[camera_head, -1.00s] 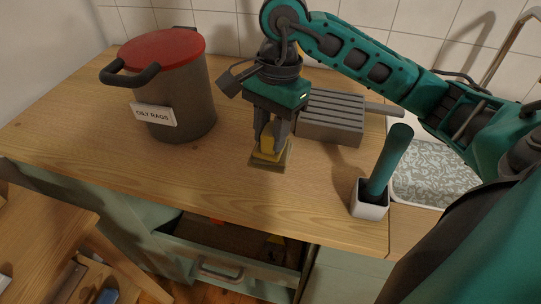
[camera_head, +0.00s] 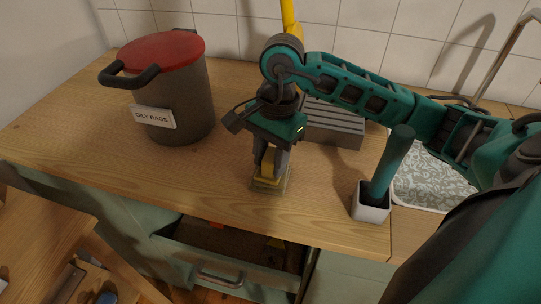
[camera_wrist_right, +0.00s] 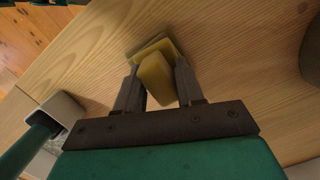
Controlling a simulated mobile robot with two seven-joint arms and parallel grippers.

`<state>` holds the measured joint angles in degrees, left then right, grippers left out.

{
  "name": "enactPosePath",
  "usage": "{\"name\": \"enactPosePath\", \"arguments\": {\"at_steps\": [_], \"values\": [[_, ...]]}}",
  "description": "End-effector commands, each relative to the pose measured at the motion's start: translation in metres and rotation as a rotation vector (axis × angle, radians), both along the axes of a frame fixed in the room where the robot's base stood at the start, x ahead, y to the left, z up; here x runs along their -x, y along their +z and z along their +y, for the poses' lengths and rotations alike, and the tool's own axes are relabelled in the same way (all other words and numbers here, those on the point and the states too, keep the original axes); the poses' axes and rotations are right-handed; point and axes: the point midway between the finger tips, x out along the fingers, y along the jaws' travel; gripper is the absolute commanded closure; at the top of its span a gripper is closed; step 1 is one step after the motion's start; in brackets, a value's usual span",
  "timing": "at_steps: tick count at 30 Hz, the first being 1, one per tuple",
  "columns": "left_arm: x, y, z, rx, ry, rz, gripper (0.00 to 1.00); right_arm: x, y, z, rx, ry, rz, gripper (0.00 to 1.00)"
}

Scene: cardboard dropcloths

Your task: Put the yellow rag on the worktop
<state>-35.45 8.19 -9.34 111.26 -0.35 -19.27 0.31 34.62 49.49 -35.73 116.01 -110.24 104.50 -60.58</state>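The yellow rag (camera_head: 269,184) is a folded, yellow to olive piece between the fingers of my right gripper (camera_head: 270,168). In the right wrist view the rag (camera_wrist_right: 155,75) sits between the two fingertips of the gripper (camera_wrist_right: 158,88), which look closed on it. The rag's lower end is at or just above the wooden worktop (camera_head: 215,170), near its front edge; I cannot tell if it touches. My left gripper is not in view.
A grey bin (camera_head: 185,100) labelled OILY RAGS with a red lid stands at the left. A grey ribbed box (camera_head: 335,120) is behind my gripper. A green-handled tool stands in a white holder (camera_head: 370,205) at the right. An open drawer (camera_head: 225,260) lies below the front edge.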

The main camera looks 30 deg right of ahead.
Motion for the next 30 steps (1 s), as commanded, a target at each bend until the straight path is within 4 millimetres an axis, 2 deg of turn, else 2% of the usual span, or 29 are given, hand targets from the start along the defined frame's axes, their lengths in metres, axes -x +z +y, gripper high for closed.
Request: {"name": "enactPosePath", "arguments": {"at_steps": [1,5,12,16,30], "values": [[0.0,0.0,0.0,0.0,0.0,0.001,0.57,0.0,0.0,0.0,0.0,0.0,0.0,0.57],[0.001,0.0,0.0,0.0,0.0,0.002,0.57,0.0,0.0,0.0,0.0,0.0,0.0,0.45],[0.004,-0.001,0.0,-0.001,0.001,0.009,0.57,0.0,0.001,0.0,0.0,0.0,0.001,0.45],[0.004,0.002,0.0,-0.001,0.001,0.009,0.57,-0.001,0.008,-0.001,0.0,0.0,-0.002,0.45],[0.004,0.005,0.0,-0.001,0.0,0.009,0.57,-0.005,0.102,-0.014,0.001,-0.001,-0.004,0.45]]}}
